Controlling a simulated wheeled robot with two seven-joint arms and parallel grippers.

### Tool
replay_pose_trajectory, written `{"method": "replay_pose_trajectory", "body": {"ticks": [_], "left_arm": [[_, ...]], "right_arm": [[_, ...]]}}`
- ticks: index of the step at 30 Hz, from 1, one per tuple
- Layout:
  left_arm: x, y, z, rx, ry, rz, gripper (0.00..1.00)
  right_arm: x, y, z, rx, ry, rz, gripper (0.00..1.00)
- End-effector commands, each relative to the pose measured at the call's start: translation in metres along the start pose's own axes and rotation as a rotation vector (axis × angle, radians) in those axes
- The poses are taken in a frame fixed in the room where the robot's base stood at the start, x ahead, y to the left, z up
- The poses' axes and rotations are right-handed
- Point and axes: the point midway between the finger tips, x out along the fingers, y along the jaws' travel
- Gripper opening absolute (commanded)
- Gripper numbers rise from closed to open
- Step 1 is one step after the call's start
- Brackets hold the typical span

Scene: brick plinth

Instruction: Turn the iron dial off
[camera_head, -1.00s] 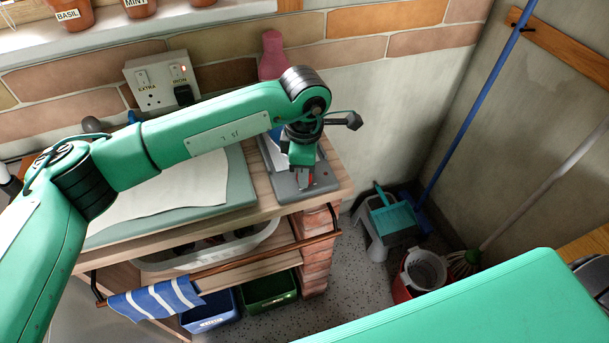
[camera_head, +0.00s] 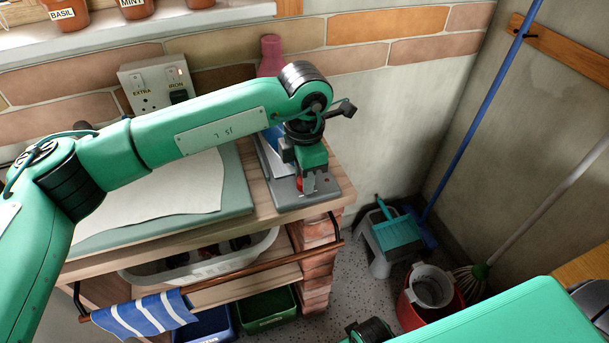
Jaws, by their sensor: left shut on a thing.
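The iron station is a grey base (camera_head: 322,188) at the right end of the counter, with a blue part (camera_head: 272,138) behind my left wrist. My left gripper (camera_head: 306,186) points down over the front of this base, with its fingers shut on a small red piece (camera_head: 299,184) that looks like the iron dial. The fingers cover most of the dial, so its marking cannot be read. A wall panel (camera_head: 150,86) has a switch labelled IRON with a small red light and a black plug below. My right gripper is out of view.
A pale cloth lies on a green pad (camera_head: 240,190) left of the station. A pink bottle (camera_head: 271,56) stands behind. A rail with a striped towel (camera_head: 145,318) runs along the counter front. A red bucket (camera_head: 432,290), mop and broom stand on the floor at right.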

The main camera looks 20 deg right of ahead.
Motion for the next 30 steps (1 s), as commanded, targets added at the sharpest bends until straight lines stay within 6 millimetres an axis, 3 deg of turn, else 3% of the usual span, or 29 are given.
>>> {"method": "replay_pose_trajectory", "body": {"ticks": [11,12,15,25,30], "left_arm": [[-0.001,0.001,0.000,-0.006,-0.001,0.001,0.07],[-0.001,0.001,0.000,-0.006,-0.001,0.001,0.32],[-0.001,0.001,0.000,-0.005,-0.001,0.001,0.52],[-0.003,0.000,0.000,-0.004,-0.001,0.001,0.52],[-0.023,0.001,0.000,-0.004,-0.001,0.003,0.52]], "right_arm": [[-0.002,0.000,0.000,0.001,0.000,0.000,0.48],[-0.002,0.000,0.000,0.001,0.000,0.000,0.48],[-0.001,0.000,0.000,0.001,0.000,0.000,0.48],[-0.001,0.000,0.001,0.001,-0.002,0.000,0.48],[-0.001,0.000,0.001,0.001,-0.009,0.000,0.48]]}}
